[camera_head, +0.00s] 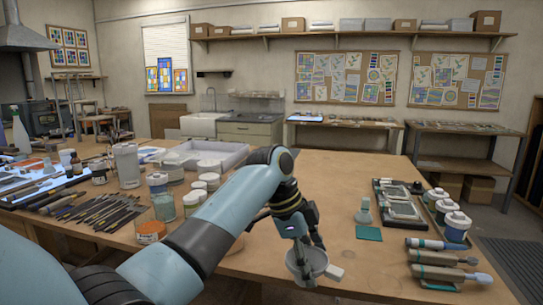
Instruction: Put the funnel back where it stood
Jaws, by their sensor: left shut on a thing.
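My left gripper (305,245) reaches down over the front of the table and is shut on a grey, round, bowl-shaped thing that looks like the funnel (307,268). A pale block-like piece (335,273) shows at its right side. The fingers cover part of it, and I cannot tell whether its underside touches the table. A pale green flask-like vessel (364,213) with a narrow neck stands upright to the right, behind a flat teal square (369,233). My right gripper is not in view.
Lidded jars (457,227) and several tools (444,259) lie at the right, near a dark tray (399,207). Jars, brushes (105,208) and an orange-lidded tin (150,232) crowd the left. The table (335,175) is clear at the middle back.

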